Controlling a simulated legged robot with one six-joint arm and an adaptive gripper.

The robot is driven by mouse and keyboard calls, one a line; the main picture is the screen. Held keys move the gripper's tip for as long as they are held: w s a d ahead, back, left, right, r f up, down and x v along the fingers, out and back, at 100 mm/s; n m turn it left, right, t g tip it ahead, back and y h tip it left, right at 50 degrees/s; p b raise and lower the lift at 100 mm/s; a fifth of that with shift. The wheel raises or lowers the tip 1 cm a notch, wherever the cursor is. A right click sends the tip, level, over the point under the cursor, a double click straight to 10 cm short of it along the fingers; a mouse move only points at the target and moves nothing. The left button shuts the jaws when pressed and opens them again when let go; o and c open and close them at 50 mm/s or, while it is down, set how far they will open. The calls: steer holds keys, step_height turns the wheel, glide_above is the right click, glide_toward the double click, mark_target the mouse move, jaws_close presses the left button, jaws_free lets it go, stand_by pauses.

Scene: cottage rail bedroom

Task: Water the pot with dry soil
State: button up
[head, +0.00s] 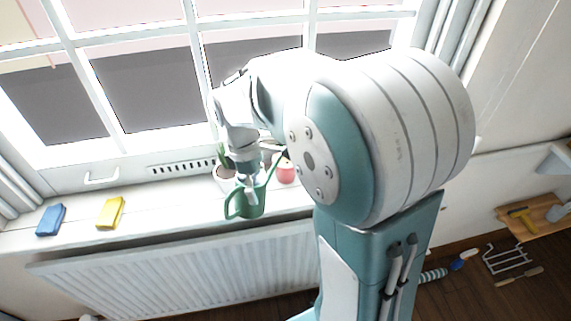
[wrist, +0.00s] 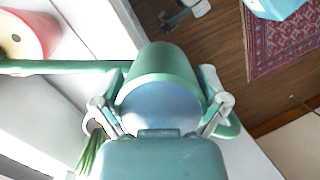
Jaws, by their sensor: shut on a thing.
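A green watering can (head: 247,205) is held over the front edge of the windowsill and looks roughly upright. My gripper (head: 248,182) is shut on it from above. In the wrist view my gripper's fingers (wrist: 162,100) lie on either side of the can's body (wrist: 165,62), and its spout (wrist: 60,67) runs left, past a pink-red pot (wrist: 35,28). That pot (head: 286,172) stands on the sill right of the can. A pale pot (head: 223,184) with a green plant (head: 223,158) stands behind the can, partly hidden. I cannot tell which soil is dry.
A blue block (head: 50,219) and a yellow block (head: 110,212) lie on the sill (head: 160,200) at left. A white radiator (head: 180,280) is below, the window close behind. A wooden board with tools (head: 535,217) is at far right.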

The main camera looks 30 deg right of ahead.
mark_target(258, 180)
steer(key=shift+w+d+r+g+y, duration=0.1)
steer(key=shift+r+g+y, duration=0.6)
steer(key=shift+r+y, duration=0.85)
stand_by(4.4)
steer(key=shift+r+h, duration=0.15)
steer(key=shift+h, duration=0.2)
steer(key=shift+f+t+h, duration=0.4)
steer(key=shift+f+h, duration=0.4)
steer(key=shift+f, duration=0.3)
steer(key=shift+f, duration=0.1)
steer(key=shift+f+t+h, duration=0.5)
steer(key=shift+f+h, duration=0.3)
steer(key=shift+f, duration=0.3)
